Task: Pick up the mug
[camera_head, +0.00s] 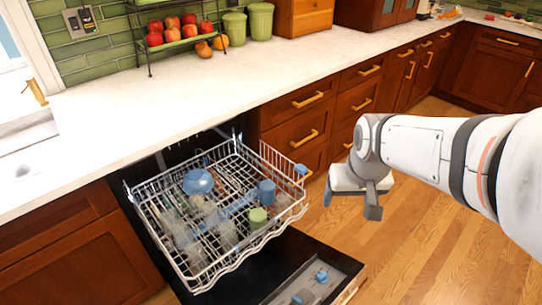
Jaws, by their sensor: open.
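A pulled-out dishwasher rack (188,278) holds small cups and a bowl. A blue cup (267,191) stands near its right side, and a green cup (258,216) is just in front of it. Either could be the mug; I cannot make out a handle on either. My gripper (350,204) is open, empty and pointing down, to the right of the rack and apart from both cups.
A blue bowl (198,181) and several clear glasses also sit in the rack. The open dishwasher door (250,268) lies below it. The white counter (150,118) runs behind, with a fruit stand (148,40) and green canisters (260,22). Wooden floor (420,240) is clear at right.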

